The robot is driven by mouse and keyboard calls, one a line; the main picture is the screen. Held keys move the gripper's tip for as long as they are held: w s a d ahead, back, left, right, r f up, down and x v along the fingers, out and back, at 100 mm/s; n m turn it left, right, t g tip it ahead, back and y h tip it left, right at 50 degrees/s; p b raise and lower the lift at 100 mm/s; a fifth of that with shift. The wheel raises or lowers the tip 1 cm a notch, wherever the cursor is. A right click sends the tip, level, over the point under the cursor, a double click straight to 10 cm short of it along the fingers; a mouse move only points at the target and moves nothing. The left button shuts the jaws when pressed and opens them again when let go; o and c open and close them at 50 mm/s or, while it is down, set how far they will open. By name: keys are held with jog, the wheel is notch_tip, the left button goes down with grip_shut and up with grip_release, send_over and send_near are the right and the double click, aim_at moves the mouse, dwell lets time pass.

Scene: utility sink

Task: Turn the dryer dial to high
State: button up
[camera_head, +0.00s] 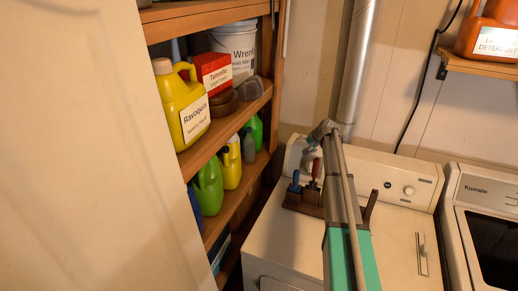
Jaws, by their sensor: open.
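The white dryer (285,235) stands in the middle, with a metal duct behind it. Its control panel (425,178) runs along the back edge. A round pale dial (409,190) shows on the panel's right part, with a small dark knob (387,185) to its left. The dial markings are too small to read. My gripper (317,137) is at the far end of my arm, above the panel's left part. It is open, small in view, and apart from the right dial. I cannot tell if it touches the left dial.
A wooden tool caddy (300,207) with blue and red handles sits on the dryer top, partly behind my arm. Wooden shelves (225,126) with bottles stand on the left. A second machine (460,215) stands at right, under a shelf holding an orange detergent jug (488,32).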

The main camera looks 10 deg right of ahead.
jog(key=a+r+m+t+h+b, duration=0.2)
jog(key=a+t+b, duration=0.8)
jog(key=a, duration=1.1)
jog(key=shift+r+t+h, duration=0.3)
jog(key=shift+r+h, duration=0.3)
jog(key=shift+h, duration=0.1)
